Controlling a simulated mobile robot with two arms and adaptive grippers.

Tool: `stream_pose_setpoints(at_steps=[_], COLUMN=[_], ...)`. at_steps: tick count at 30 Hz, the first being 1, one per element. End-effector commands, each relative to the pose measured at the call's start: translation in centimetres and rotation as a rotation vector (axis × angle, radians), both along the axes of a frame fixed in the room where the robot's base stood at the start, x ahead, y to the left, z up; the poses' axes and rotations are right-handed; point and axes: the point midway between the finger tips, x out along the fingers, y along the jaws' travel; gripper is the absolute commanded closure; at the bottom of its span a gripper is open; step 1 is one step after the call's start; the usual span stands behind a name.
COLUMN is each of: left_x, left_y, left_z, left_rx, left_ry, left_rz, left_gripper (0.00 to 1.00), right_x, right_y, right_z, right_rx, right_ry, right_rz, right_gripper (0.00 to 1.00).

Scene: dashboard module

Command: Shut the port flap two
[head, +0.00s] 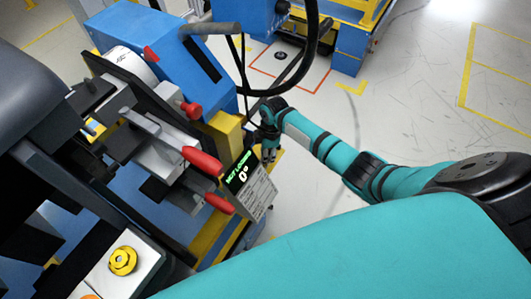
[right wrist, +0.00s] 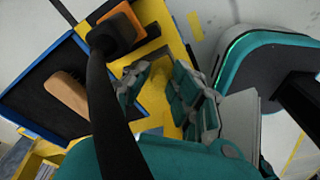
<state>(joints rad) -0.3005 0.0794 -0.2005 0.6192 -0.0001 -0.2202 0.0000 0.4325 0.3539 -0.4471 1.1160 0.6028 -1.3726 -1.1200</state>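My right gripper (head: 268,155) hangs at the end of the teal arm in the head view, just right of the yellow box (head: 226,132) on the blue machine (head: 165,45). In the right wrist view its two grey-teal fingers (right wrist: 162,88) stand apart, with yellow surface and no held thing between them. I cannot make out a port flap marked two in either view. My left gripper is not in view.
A black cable (right wrist: 103,105) crosses close to my right gripper. A blue-rimmed tray (right wrist: 22,112) holds a wooden-backed brush (right wrist: 66,94). Open floor lies right of the machine.

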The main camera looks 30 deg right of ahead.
Motion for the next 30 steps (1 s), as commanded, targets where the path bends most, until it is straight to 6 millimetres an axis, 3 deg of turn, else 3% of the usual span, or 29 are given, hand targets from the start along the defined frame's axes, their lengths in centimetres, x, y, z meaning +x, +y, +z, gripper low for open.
stream_pose_setpoints(at_steps=[3,14,30], left_x=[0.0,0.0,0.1], left_y=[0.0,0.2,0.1], left_z=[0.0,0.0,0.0], left_rx=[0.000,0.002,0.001], left_ry=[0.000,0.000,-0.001], left_rz=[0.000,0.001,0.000], left_gripper=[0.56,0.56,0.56], right_x=[0.0,0.1,-0.1], right_y=[0.0,-0.2,-1.3], right_z=[0.0,0.8,10.7], right_rx=[-0.001,-0.002,-0.002], right_ry=[-0.001,-0.003,-0.004], right_rz=[0.000,0.001,0.000], right_gripper=[0.61,0.61,0.61])
